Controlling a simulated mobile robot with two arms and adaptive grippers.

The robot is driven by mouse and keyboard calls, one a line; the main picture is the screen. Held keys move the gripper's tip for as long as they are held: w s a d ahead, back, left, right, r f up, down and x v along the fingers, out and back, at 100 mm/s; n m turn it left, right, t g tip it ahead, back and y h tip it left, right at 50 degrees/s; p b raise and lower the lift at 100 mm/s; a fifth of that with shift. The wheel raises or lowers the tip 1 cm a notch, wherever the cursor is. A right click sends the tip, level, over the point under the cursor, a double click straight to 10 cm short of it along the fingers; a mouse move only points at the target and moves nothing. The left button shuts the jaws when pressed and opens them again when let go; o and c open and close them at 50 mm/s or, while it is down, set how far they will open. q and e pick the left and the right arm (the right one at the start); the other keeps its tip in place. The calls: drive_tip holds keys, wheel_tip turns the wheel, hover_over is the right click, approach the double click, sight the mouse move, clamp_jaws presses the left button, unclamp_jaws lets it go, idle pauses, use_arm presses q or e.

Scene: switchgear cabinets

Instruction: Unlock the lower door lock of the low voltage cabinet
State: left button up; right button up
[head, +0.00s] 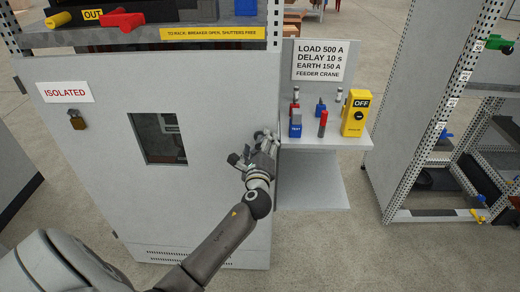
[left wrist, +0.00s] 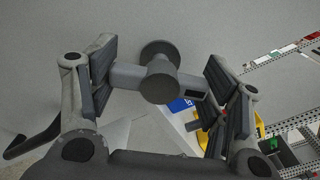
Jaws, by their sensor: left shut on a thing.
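The low voltage cabinet (head: 85,150) is a grey box with a small dark window in its door. My left gripper (head: 262,152) is at the right edge of that door, at about window height. In the left wrist view my left gripper (left wrist: 163,88) is shut on a grey lock handle (left wrist: 159,77), a crossbar with round knobs between the two finger pads. The pads touch or nearly touch the bar ends. In the head view the gripper hides the lock. My right gripper is not in view.
A brass padlock (head: 77,119) hangs under the red ISOLATED label (head: 65,91). Right of the door, a shelf (head: 320,144) carries a yellow OFF box (head: 355,112) and small red and blue items. An open rack (head: 425,120) stands farther right, with bare floor between.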

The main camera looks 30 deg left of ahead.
use_arm(q)
drive_tip(key=n+b, duration=0.2)
drive_tip(key=n, duration=0.2)
drive_tip(key=shift+f+n, duration=0.15)
drive_tip(key=shift+n, duration=0.25)
drive_tip(key=shift+n+b, duration=1)
drive_tip(key=shift+n, duration=0.8)
drive_tip(key=o, duration=1)
drive_tip(key=v, duration=1.2)
